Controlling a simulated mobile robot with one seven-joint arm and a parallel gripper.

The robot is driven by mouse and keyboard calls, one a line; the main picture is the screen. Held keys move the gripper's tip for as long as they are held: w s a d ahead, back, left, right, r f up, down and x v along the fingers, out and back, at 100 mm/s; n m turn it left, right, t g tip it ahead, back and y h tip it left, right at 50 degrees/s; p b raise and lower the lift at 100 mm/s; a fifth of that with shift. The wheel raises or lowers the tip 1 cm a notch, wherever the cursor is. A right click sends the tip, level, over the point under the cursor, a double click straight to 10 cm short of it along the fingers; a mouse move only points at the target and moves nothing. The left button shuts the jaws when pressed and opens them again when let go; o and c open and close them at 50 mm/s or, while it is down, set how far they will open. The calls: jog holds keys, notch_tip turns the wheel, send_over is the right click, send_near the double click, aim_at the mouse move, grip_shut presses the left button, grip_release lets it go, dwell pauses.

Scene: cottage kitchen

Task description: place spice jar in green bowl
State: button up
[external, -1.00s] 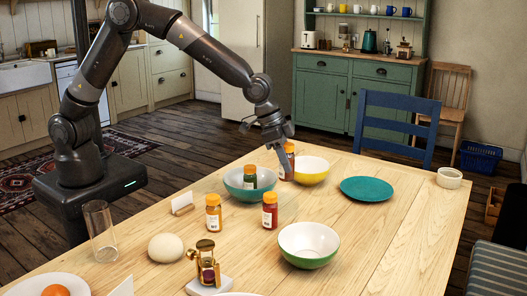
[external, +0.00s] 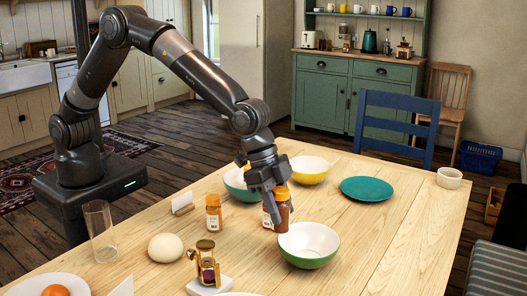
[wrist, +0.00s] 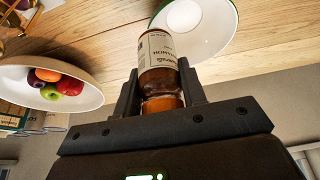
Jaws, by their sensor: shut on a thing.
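My gripper (external: 273,198) is shut on a brown spice jar (external: 282,214) with an orange cap and pale label. The wrist view shows the jar (wrist: 158,52) between both fingers. In the external view, it appears just left of and above the near rim area of a bowl, green outside and white inside (external: 312,260).
Another spice jar (external: 213,212) stands left of my gripper; one more is mostly hidden behind the held jar. A yellow bowl (external: 312,174), teal plate (external: 368,189), dough ball (external: 165,247), glass (external: 100,232) and brass hourglass-like item (external: 207,265) stand around.

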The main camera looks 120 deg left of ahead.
jog(key=shift+w+a+f, duration=0.35)
jog(key=shift+a+f, duration=0.5)
jog(key=shift+f, duration=0.4)
jog(key=shift+w+a+f, duration=0.3)
jog(key=shift+a+f, duration=0.55)
jog(key=shift+f, duration=0.35)
jog(key=shift+w+a+f, duration=0.35)
jog(key=shift+a+f, duration=0.5)
jog(key=shift+f, duration=0.4)
jog(key=shift+f, duration=0.25)
jog(key=shift+f, duration=0.25)
jog(key=o, duration=1)
jog(key=shift+o, duration=0.2)
